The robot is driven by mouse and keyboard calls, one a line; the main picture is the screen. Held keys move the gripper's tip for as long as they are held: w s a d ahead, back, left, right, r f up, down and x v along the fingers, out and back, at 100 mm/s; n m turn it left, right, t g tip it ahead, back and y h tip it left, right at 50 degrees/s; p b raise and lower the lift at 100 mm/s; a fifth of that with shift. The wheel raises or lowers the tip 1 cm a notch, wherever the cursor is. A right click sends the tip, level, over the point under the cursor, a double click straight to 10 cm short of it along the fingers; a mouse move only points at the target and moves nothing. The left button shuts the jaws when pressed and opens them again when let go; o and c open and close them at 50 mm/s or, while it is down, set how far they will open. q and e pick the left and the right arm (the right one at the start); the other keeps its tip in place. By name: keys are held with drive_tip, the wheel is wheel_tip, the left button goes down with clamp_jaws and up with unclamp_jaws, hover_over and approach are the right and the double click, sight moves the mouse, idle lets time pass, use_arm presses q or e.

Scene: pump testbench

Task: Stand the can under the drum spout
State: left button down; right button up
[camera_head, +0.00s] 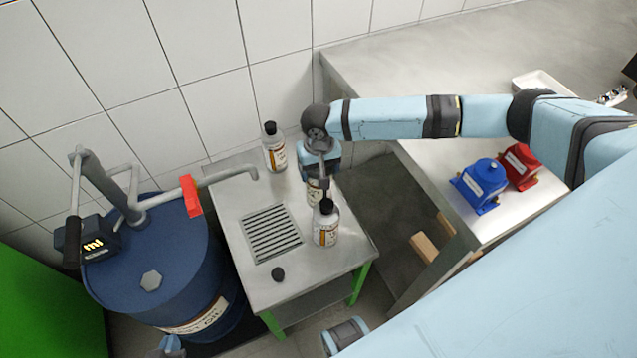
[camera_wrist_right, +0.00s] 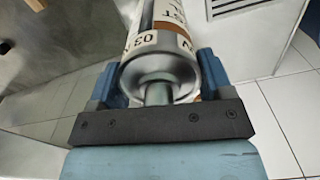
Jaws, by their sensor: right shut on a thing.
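The can (camera_head: 316,190) is white and silver with a printed label, partly hidden under my right gripper (camera_head: 320,172). The right gripper is shut on it from above; in the right wrist view the can (camera_wrist_right: 165,65) sits between the blue fingers, its bare neck showing no cap. I cannot tell whether its base touches the small table. The grey drum spout (camera_head: 232,172) reaches from the blue drum (camera_head: 165,265) over the table, its end left of the can. My left gripper (camera_head: 168,346) appears only partly at the bottom edge, its fingers unclear.
The small steel table (camera_head: 315,280) has a drain grate (camera_head: 271,234). Capped bottles stand behind (camera_head: 274,150) and in front (camera_head: 326,228) of the held can. Blue (camera_head: 482,182) and red (camera_head: 520,165) pumps sit on the right bench.

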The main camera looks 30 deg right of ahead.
sight(314, 195)
drive_tip(key=shift+f, duration=3.05)
drive_tip(key=o, duration=1.6)
drive_tip(key=shift+o, duration=0.2)
